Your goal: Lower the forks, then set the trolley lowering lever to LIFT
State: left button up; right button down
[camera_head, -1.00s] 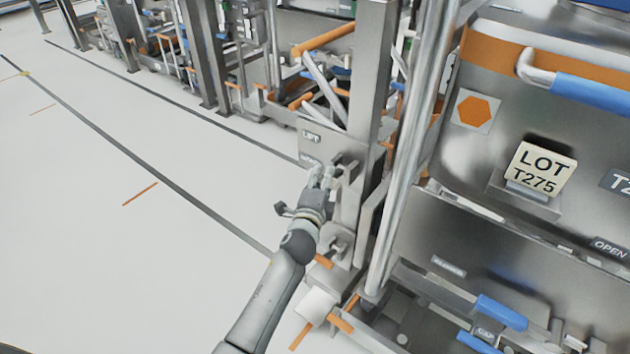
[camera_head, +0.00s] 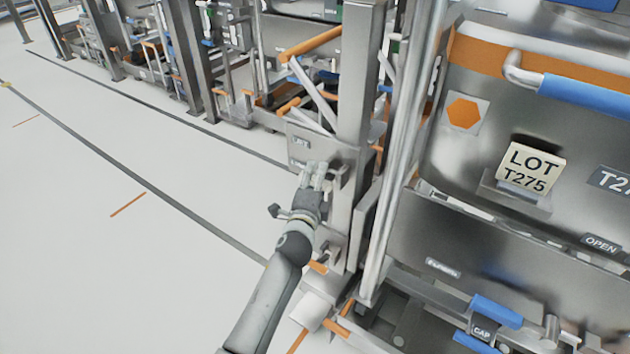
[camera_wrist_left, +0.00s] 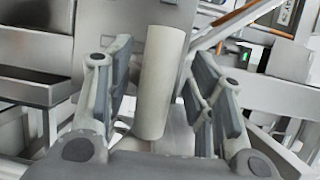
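The trolley's steel upright carries a grey plate (camera_head: 325,151) with a small label at its upper left, too small to read now. My left gripper (camera_head: 312,174) is at this plate, in front of a lever whose shape is mostly hidden by the fingers. In the left wrist view a pale grey cylindrical handle (camera_wrist_left: 160,85) stands between the two fingers of my left gripper (camera_wrist_left: 163,55). The fingers are spread on both sides of it; contact is not clear. The forks cannot be made out. My right gripper is not in view.
A large steel bin (camera_head: 470,150) with a LOT T275 card (camera_head: 532,167) and a blue handle (camera_head: 585,98) fills the right side. A vertical steel tube (camera_head: 402,160) stands close right of the plate. Open pale floor (camera_head: 90,230) lies to the left.

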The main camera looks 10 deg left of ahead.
pick_arm(q)
jog(key=shift+r, duration=0.1)
jog(key=shift+s, duration=0.4)
jog(key=s, duration=1.1)
jog(key=shift+d+r, duration=0.2)
jog(key=shift+d, duration=0.1)
jog(key=shift+s, duration=0.1)
